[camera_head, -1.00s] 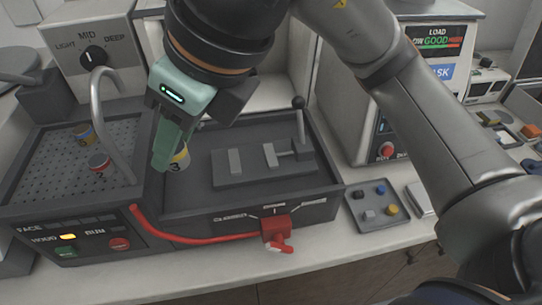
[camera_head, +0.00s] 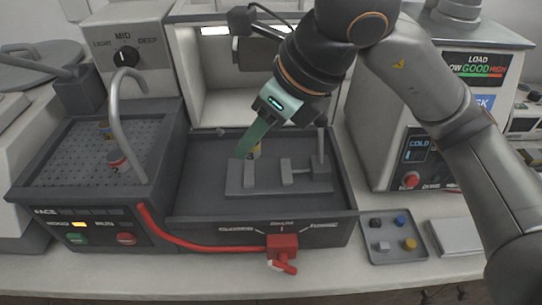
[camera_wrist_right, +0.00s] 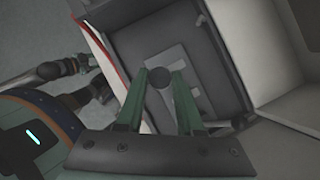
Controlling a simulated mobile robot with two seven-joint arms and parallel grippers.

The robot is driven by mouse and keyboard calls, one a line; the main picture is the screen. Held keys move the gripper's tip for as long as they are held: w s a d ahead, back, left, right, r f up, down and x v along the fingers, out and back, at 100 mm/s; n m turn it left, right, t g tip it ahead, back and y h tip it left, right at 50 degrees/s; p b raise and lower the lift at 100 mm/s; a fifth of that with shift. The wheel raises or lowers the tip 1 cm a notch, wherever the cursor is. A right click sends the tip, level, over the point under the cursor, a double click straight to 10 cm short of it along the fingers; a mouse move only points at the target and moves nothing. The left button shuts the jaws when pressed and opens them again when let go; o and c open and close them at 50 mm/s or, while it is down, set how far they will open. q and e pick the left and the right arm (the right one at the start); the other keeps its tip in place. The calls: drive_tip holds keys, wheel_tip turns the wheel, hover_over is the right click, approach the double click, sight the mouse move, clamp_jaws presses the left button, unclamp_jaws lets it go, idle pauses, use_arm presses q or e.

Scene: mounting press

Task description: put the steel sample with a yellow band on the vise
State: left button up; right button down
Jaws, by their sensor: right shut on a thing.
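My right gripper (camera_head: 246,153) is shut on the steel sample with a yellow band (camera_head: 255,151). In the head view the fingers hide most of the sample. In the right wrist view its dark round end (camera_wrist_right: 158,77) shows between the fingertips (camera_wrist_right: 160,78). The vise (camera_head: 265,190) is a grey base with two upright jaw blocks, in a dark tray. The gripper and sample are at the vise's left back part; I cannot tell whether the sample touches it.
A perforated bed (camera_head: 70,165) at the left carries a red-banded sample (camera_head: 117,161) and a yellowish one (camera_head: 105,128) beside a curved pipe (camera_head: 122,110). A red lever (camera_head: 283,248) is at the tray's front. A small tray of coloured knobs (camera_head: 393,243) lies to the right.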

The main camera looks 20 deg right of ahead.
drive_tip(key=d+f, duration=0.1)
drive_tip(key=w+d+f, duration=0.1)
drive_tip(key=f, duration=0.1)
drive_tip(key=w+d+f, duration=0.1)
drive_tip(key=f, duration=0.1)
drive_tip(key=shift+w+d, duration=0.1)
drive_tip(key=shift+w, duration=0.15)
drive_tip(key=f, duration=0.2)
drive_tip(key=shift+w+d+f+b, duration=0.15)
drive_tip(key=shift+d+f+b, duration=0.05)
drive_tip(key=shift+f+b, duration=0.15)
drive_tip(key=shift+f, duration=0.5)
drive_tip(key=shift+f+b, duration=0.25)
drive_tip(key=shift+b, duration=0.05)
drive_tip(key=c, duration=0.5)
unclamp_jaws()
drive_tip(key=shift+r, duration=0.1)
drive_tip(key=shift+c, duration=0.2)
drive_tip(key=shift+r, duration=0.1)
drive_tip(key=shift+r+p, duration=0.3)
drive_tip(key=shift+p, duration=0.1)
drive_tip(key=v, duration=1.1)
drive_tip(key=shift+s+d+r+p, duration=0.15)
drive_tip(key=shift+s+r+p, duration=0.1)
drive_tip(key=shift+p, duration=0.15)
